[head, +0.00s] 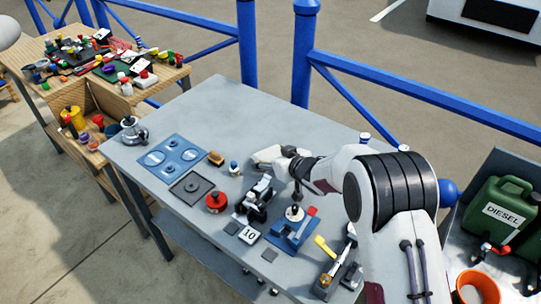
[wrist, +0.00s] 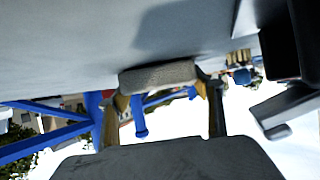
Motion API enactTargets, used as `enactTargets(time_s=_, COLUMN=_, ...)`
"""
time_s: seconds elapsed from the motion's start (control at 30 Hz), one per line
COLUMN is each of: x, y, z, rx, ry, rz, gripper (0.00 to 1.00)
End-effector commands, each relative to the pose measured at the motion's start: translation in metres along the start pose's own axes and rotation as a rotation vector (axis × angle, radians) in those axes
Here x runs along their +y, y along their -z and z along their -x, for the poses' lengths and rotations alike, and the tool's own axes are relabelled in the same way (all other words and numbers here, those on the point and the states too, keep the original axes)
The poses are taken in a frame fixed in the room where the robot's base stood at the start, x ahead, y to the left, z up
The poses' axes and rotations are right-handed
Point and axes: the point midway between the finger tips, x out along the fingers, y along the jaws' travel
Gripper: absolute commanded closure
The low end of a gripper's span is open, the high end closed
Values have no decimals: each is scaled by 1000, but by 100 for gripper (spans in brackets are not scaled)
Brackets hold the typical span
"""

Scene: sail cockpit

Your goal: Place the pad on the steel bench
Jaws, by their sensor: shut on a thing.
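My gripper (head: 262,156) reaches out low over the steel bench (head: 215,105), near the middle of its top. In the wrist view its two fingers (wrist: 163,88) are closed on the sides of a grey-beige pad (wrist: 158,75). The wrist picture is turned over, so the bench top (wrist: 70,50) fills the upper part. The pad is close to the bench surface; I cannot tell whether it touches. In the head view the pad is hard to make out against my pale gripper.
A black device (head: 258,200) stands close in front of my gripper. A brown brush (head: 216,158), a small white-and-blue item (head: 234,168), a red round item (head: 216,201) and a blue hob (head: 171,158) lie to the left. The back left of the bench is clear.

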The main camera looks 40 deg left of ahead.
Motion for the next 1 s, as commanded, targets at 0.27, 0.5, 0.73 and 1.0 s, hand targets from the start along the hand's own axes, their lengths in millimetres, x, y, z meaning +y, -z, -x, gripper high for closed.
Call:
enactTargets(time_s=0.27, x=0, y=-2, z=-1, rx=0, ry=0, rz=0, gripper=28)
enactTargets(time_s=0.5, x=0, y=-2, z=-1, rx=0, ry=0, rz=0, gripper=28)
enactTargets(time_s=0.73, x=0, y=1, z=2, rx=0, ry=-1, rz=0, gripper=28)
enactTargets(time_s=1.0, x=0, y=1, z=19, rx=-1, ry=0, rz=1, gripper=28)
